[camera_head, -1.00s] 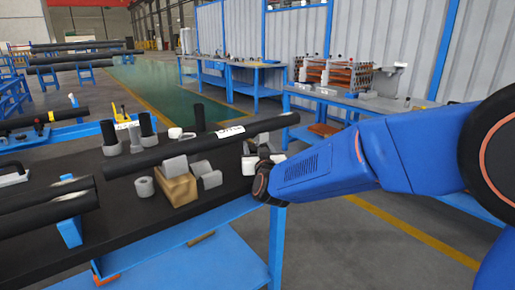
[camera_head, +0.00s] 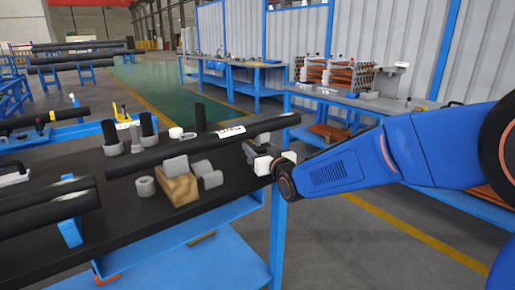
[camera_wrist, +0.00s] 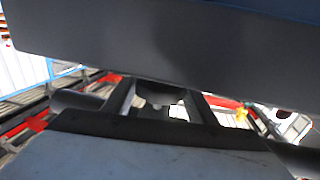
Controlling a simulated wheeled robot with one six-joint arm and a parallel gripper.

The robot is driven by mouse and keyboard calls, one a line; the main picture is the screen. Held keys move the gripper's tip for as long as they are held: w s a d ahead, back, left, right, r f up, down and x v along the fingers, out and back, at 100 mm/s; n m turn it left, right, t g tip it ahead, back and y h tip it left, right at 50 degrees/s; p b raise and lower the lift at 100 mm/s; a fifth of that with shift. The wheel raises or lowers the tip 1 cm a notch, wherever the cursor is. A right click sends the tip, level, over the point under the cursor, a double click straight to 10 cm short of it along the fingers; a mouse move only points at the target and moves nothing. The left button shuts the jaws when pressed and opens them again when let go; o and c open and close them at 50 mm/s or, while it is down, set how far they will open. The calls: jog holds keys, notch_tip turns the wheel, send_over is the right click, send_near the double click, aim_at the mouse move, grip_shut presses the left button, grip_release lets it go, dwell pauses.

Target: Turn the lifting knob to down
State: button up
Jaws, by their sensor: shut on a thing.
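In the head view my blue arm reaches in from the right, and its wrist is at the right end of the near workbench. My gripper (camera_head: 265,165) is partly hidden behind the wrist, close to the end of the long black tube. In the wrist view two dark bars of my gripper (camera_wrist: 160,103) show, with a small grey piece (camera_wrist: 158,92) between them. My gripper is shut on it, but its shape is mostly hidden. I cannot make out a knob with a marked down position in either view.
The black tube (camera_head: 200,147) with a white label lies over the dark workbench (camera_head: 135,228). A wooden block (camera_head: 179,188), a grey ring (camera_head: 145,187) and several upright cylinders stand there. Another blue table (camera_head: 340,98) is behind my arm. Floor is open at lower right.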

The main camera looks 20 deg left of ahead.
jog(key=shift+r, duration=0.1)
jog(key=o, duration=1.1)
jog(key=shift+c, duration=0.2)
jog(key=v, duration=1.7)
jog(key=shift+s+d, duration=0.15)
jog(key=shift+d, duration=0.05)
